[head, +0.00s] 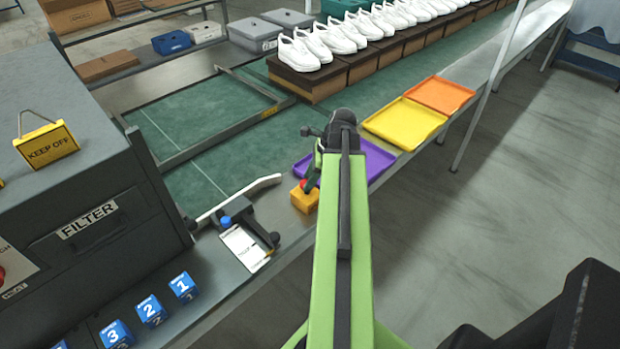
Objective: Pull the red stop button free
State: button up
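The red stop button (304,184) shows as a small patch of red on top of a yellow box (304,199) at the edge of the line, in the middle of the head view. My gripper (311,181) points down over the button from the end of my green arm. It is right at the button and hides part of it. The fingers are small and dark here, so I cannot see if they are closed on it or only touching or beside it.
A purple tray (376,160) lies just right of the box, with yellow (405,124) and orange (440,94) trays beyond. A clipboard-like holder (246,248) lies to the left. A dark machine (75,200) stands at far left, near numbered blue cubes (150,310).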

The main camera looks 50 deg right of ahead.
jog(key=o, duration=0.5)
jog(key=p+v, duration=1.6)
jog(key=v, duration=0.1)
jog(key=shift+s+d+r, duration=0.1)
jog(key=shift+d+r, duration=0.05)
